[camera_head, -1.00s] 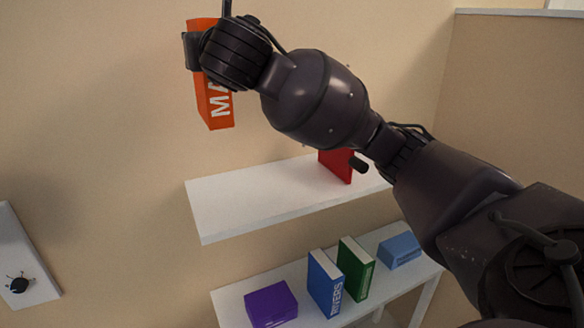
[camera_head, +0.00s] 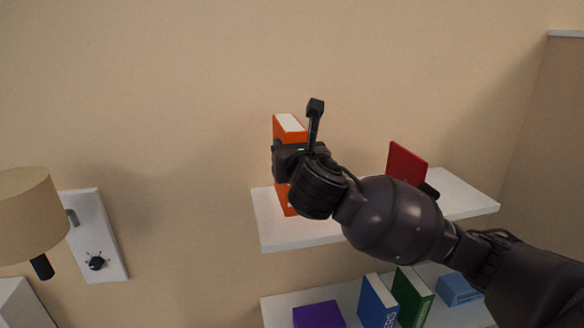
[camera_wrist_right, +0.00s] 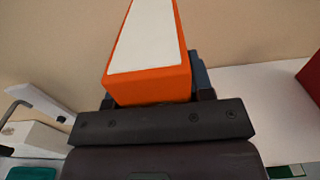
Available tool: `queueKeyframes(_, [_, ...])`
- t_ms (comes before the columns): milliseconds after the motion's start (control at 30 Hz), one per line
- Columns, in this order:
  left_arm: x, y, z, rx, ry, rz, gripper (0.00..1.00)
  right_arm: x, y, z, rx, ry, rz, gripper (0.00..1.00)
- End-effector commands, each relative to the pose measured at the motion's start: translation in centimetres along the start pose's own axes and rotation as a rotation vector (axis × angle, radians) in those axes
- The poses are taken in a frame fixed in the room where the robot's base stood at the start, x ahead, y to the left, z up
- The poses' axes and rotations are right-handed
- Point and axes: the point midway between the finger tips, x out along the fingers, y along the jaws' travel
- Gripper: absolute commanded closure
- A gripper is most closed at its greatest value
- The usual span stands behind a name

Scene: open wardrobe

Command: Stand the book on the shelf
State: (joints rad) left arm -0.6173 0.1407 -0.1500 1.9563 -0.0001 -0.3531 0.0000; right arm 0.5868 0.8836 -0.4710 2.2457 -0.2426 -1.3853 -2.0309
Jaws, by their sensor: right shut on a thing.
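The orange book (camera_head: 288,134) is upright over the left part of the upper white shelf (camera_head: 290,233). My right gripper (camera_head: 288,160) is shut on it from the front, and my wrist and arm hide much of its cover. The book's lower end overlaps the shelf in the head view; I cannot tell whether it touches the board. In the right wrist view the book (camera_wrist_right: 155,88) fills the space between the fingers, with its white page side showing. My left gripper is not in view.
A red book (camera_head: 405,162) stands farther right on the upper shelf, partly behind my arm. The lower shelf holds a purple box (camera_head: 320,315), a blue book (camera_head: 377,300), a green book (camera_head: 412,297) and a light blue box (camera_head: 458,290). A lamp (camera_head: 28,212) is at left.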

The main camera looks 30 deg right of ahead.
Motion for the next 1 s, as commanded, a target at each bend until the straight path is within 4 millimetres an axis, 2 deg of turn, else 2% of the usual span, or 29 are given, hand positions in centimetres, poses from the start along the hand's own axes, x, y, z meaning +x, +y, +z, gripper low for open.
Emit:
queueKeyframes(300, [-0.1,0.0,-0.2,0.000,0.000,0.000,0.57,0.0,0.0,-3.7,0.000,0.001,0.000,0.90])
queueKeyframes(767, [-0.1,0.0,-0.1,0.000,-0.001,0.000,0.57,0.0,0.0,-4.3,0.000,-0.002,0.001,0.90])
queueKeyframes(800, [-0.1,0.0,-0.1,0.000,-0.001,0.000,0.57,0.0,0.0,-4.4,-0.001,0.001,0.000,0.46])
queueKeyframes(933, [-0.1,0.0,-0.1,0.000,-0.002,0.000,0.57,0.0,0.0,-4.3,-0.001,0.001,0.000,0.27])
queueKeyframes(1000, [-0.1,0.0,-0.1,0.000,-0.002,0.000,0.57,0.0,0.0,-4.3,-0.001,0.001,0.000,0.27])
